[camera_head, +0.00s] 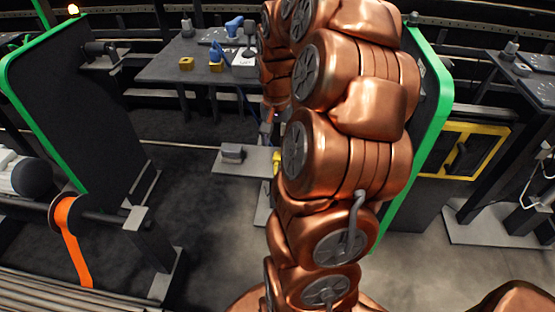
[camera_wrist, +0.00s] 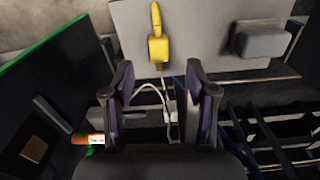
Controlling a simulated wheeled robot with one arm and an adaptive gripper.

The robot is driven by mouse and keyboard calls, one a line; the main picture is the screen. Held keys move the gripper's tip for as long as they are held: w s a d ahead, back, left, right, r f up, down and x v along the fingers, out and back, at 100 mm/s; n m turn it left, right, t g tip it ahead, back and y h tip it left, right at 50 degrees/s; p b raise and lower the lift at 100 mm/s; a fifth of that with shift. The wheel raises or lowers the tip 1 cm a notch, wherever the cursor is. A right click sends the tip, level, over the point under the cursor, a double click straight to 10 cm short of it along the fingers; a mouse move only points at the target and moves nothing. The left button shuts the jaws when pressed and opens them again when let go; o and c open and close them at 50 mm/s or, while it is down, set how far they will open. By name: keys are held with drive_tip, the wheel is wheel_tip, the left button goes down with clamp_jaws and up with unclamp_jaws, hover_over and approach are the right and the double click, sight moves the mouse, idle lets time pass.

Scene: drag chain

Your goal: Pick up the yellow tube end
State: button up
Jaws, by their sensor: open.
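The yellow tube end (camera_wrist: 158,48) lies on a light grey plate (camera_wrist: 203,20) in the wrist view, with a narrow tip pointing up in the picture. A bit of yellow, likely the same piece, shows beside my arm in the head view (camera_head: 277,158). My gripper (camera_wrist: 160,90) is open and empty, its two dark fingers spread wide. The tube end appears beyond the fingertips, roughly centred between them, and apart from them. A thin white cable (camera_wrist: 165,98) shows between the fingers.
A grey block (camera_wrist: 262,39) sits on the plate to the right of the tube end. Green-edged dark panels (camera_head: 75,100) stand left and right (camera_head: 432,100) in the head view. A table (camera_head: 160,70) with small items is behind. An orange and white cylinder (camera_wrist: 88,139) shows lower left.

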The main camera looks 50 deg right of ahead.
sight(278, 156)
drive_tip(key=f+p, duration=0.1)
drive_tip(key=f, duration=0.5)
drive_tip(key=shift+s+f, duration=0.2)
drive_tip(key=c, duration=1)
